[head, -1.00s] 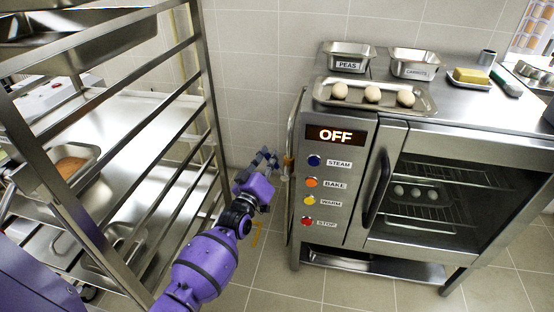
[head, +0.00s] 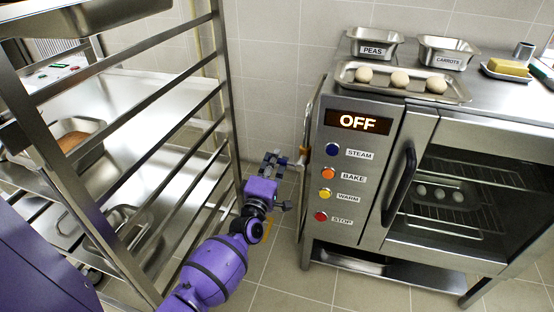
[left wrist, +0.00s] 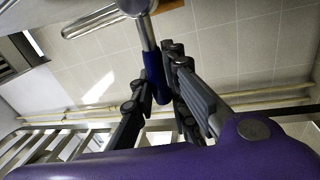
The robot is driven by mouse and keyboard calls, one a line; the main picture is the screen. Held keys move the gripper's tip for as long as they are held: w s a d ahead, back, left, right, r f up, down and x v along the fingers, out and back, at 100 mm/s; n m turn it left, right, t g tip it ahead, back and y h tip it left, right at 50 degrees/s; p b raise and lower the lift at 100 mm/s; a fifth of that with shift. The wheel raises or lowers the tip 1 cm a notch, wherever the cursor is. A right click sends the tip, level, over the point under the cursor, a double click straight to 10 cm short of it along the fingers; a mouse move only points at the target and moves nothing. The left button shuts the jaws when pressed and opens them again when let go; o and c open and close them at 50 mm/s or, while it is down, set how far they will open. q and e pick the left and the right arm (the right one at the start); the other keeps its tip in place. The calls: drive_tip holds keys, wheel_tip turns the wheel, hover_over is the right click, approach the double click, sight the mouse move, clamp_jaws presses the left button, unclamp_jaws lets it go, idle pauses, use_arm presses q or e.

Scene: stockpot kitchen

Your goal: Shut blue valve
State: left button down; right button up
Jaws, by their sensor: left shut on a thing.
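The blue valve handle (left wrist: 155,72) is a dark blue grip on a metal stem, clearest in the left wrist view. It sits between the fingers of my left gripper (left wrist: 160,90), which is shut on it. In the head view my left gripper (head: 273,162) is in the gap between rack and oven. It is level with a brass fitting (head: 303,156) on the pipe at the oven's left side. A bit of blue shows at its fingers there, but they mostly hide the handle. My right gripper is in neither view.
The steel oven (head: 345,210) stands close on the right, its display reading OFF above several coloured buttons. A tray of eggs (head: 400,82) is on top. The tall steel rack (head: 232,110) stands close on the left. Only a narrow strip of floor lies between.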

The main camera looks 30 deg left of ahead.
use_arm(q)
drive_tip(key=shift+f+n, duration=0.5)
drive_tip(key=shift+n, duration=0.1)
drive_tip(key=shift+b, duration=0.3)
drive_tip(key=c, duration=2)
unclamp_jaws()
drive_tip(key=shift+s, duration=0.1)
drive_tip(key=v, duration=1.2)
drive_tip(key=shift+d, duration=0.2)
